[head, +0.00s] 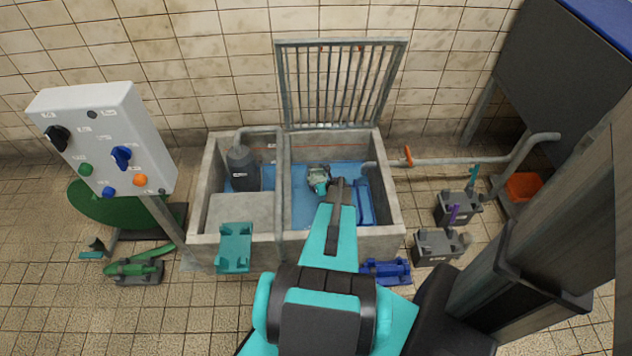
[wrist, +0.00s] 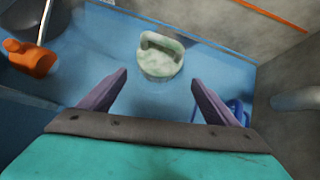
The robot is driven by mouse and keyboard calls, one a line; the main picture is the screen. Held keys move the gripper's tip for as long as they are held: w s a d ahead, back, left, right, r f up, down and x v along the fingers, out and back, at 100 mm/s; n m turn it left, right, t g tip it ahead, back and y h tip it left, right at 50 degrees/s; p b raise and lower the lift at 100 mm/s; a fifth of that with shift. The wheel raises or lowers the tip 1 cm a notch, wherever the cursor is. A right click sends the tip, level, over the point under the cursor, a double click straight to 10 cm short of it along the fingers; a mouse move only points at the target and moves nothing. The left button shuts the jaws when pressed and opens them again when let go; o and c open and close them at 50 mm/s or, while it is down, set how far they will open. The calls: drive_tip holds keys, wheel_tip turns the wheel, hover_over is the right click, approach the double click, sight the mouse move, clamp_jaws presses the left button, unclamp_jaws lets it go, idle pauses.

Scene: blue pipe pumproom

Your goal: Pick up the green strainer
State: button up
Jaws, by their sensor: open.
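The green strainer is a pale, mottled green disc (wrist: 160,60) with an arched handle on top. In the wrist view it lies on the blue floor of the basin, beyond my fingertips. My gripper (wrist: 158,78) is open, with one purple-grey finger on each side and nothing between them. The strainer appears apart from both fingers. In the head view my arm reaches down into the right compartment of the concrete basin (head: 392,205). There, a small pale and teal cluster shows near the arm's end, and I cannot separate strainer from gripper.
A blue object (head: 365,203) lies along the compartment's right side. An orange fitting (wrist: 30,57) shows left in the wrist view. A divider wall (head: 284,180) separates the left compartment, which holds a dark grey cylinder (head: 243,168). A barred grate (head: 340,83) stands behind.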

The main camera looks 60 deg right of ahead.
sight(320, 181)
drive_tip(key=shift+x, duration=4.1)
drive_tip(key=shift+w, duration=0.1)
drive_tip(key=shift+a+b+x, duration=0.2)
drive_tip(key=shift+b+x, duration=0.35)
drive_tip(key=shift+x, duration=2)
drive_tip(key=shift+f, duration=0.1)
drive_tip(key=c, duration=0.9)
drive_tip(key=shift+c, duration=0.2)
wheel_tip(320, 181, up, 10)
drive_tip(key=shift+r+p, duration=0.1)
drive_tip(key=shift+p, duration=1.15)
